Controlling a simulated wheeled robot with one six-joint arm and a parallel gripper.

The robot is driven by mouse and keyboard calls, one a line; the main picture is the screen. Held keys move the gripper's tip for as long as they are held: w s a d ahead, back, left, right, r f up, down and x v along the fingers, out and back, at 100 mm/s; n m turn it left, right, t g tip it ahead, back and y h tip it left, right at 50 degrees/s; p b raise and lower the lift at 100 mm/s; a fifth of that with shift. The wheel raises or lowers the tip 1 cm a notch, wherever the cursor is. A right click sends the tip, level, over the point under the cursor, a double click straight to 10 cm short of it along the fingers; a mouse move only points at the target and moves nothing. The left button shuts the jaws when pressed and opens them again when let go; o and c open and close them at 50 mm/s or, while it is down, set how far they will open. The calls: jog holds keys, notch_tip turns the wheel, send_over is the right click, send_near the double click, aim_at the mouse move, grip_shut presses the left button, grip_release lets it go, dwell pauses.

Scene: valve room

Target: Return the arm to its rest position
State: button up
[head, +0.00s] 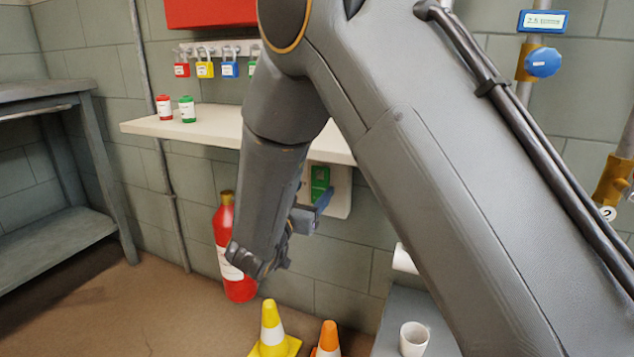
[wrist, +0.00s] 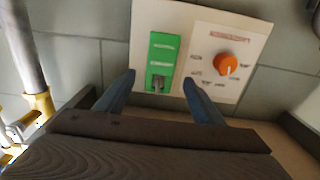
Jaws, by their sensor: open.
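My arm crosses the head view from the upper right and bends down at the middle. My gripper (head: 312,208) is at the right side of the forearm's lower end, in front of the wall panel. In the wrist view my gripper (wrist: 158,82) shows two blue fingers spread apart with nothing between them. Beyond the fingers is a cream panel (wrist: 185,18) with a green switch plate (wrist: 161,50) and an orange knob (wrist: 226,64). I cannot tell how far the fingertips are from the panel.
A white shelf (head: 150,127) holds a red can and a green can. Several padlocks (head: 230,69) hang above it. A red extinguisher (head: 222,230) stands behind my forearm. Yellow (head: 272,330) and orange (head: 328,340) cones stand below. A grey bench (head: 60,240) is left; a white cup (head: 414,338) is lower right.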

jog(key=s+a+n+g+y, duration=0.6)
jog(key=s+a+g+y, duration=0.35)
jog(key=s, duration=0.55)
jog(key=s+d+n+g+h, duration=0.1)
jog(key=s+d+g, duration=0.3)
jog(key=s, duration=0.5)
jog(key=s+d+n+g, duration=0.1)
jog(key=s+d+n, duration=0.1)
jog(key=s+d, duration=0.55)
jog(key=s+d+n+g+h, duration=0.1)
jog(key=s+d+g, duration=0.2)
jog(key=s, duration=0.7)
jog(key=d+r+m+p, duration=0.3)
jog(key=d+r+p, duration=0.7)
jog(key=p, duration=0.7)
jog(key=d+r+m+h+p, duration=0.1)
jog(key=d+r+m+p, duration=0.2)
jog(key=d+r+p, duration=0.7)
jog(key=shift+r+p, duration=2.55)
jog(key=shift+p, duration=1.35)
jog(key=shift+c, duration=0.2)
